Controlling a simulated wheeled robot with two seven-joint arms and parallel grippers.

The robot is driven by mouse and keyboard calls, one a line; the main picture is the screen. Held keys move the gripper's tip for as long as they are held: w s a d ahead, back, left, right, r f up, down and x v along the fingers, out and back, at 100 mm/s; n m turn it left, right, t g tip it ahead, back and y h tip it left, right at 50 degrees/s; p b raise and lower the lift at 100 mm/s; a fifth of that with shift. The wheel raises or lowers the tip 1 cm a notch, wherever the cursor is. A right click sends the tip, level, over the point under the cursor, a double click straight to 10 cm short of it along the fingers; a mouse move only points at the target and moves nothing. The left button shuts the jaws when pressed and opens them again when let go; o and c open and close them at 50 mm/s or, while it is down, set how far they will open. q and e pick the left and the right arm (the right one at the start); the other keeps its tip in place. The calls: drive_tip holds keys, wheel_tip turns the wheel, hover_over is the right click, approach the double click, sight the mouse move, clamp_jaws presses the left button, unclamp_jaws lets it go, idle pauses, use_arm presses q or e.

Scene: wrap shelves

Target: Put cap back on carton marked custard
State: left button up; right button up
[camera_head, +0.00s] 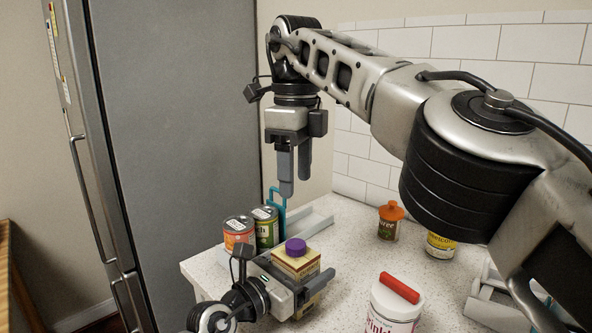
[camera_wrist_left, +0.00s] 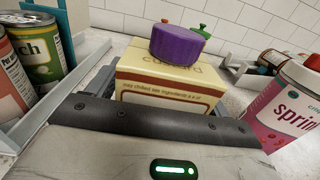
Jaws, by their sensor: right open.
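The cream and yellow carton marked custard (camera_head: 299,262) stands upright on the counter; its lettering shows in the left wrist view (camera_wrist_left: 165,80). The purple cap (camera_head: 295,247) sits on the carton's top, and it also shows in the left wrist view (camera_wrist_left: 178,46). I cannot tell whether the cap is fully seated. My left gripper (camera_head: 300,279) is shut on the carton, with its fingers along the sides; the fingers are partly hidden. My right gripper (camera_head: 295,184) points down, open and empty, above the cap and apart from it.
Two cans, orange (camera_head: 239,233) and green (camera_head: 265,228), stand left by a grey rack with a teal upright (camera_head: 276,197). A sprinkles jar (camera_head: 394,306) with a red top is at front right. An orange-lidded jar (camera_head: 390,221) and a yellow can (camera_head: 440,246) stand behind.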

use_arm(q)
drive_tip(key=shift+o, duration=0.3)
drive_tip(key=shift+s+a, duration=0.2)
drive_tip(key=shift+a, duration=0.1)
drive_tip(key=b+v, duration=0.1)
drive_tip(key=v, duration=1.4)
drive_tip(key=shift+s, duration=0.15)
